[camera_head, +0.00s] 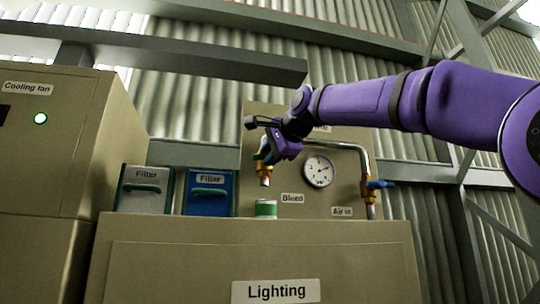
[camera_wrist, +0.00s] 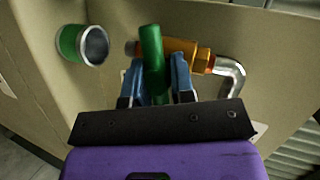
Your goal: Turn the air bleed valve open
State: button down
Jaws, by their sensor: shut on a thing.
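The air bleed valve is a brass body (camera_wrist: 188,52) with a green handle (camera_wrist: 153,62), seen close up in the wrist view. A bent metal pipe joins its right side there. My gripper (camera_wrist: 162,72) is shut on the green handle, one blue finger on each side. In the head view my gripper (camera_head: 268,150) is at the valve above the Bleed label (camera_head: 292,198). The brass outlet (camera_head: 265,174) shows below it, and my gripper hides most of the handle.
A green-banded cup (camera_head: 266,208) stands below the outlet. A pressure gauge (camera_head: 319,171) and a blue-handled Air in valve (camera_head: 378,184) are to the right. Two filters (camera_head: 208,192) and the Cooling fan cabinet (camera_head: 60,130) are to the left.

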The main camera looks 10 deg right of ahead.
jog(key=n+h, duration=0.1)
jog(key=n, duration=0.1)
jog(key=shift+w+a+f+n+g+h, duration=0.1)
jog(key=shift+w+f+n+g+h, duration=0.05)
jog(key=shift+f+n+g+h, duration=0.2)
jog(key=shift+n+h, duration=1.05)
jog(key=shift+h, duration=0.1)
jog(key=n+h, duration=0.2)
jog(key=n, duration=0.1)
jog(key=shift+h, duration=0.4)
jog(key=shift+r+n+h, duration=0.1)
jog(key=shift+n+h, duration=0.6)
jog(key=shift+n, duration=0.2)
jog(key=c, duration=1.1)
grip_release()
jog(key=shift+d, duration=0.2)
jog(key=shift+s+a+r, duration=0.2)
jog(key=shift+s+r, duration=0.05)
jog(key=shift+s, duration=0.1)
jog(key=v, duration=1)
jog(key=shift+s+f, duration=0.25)
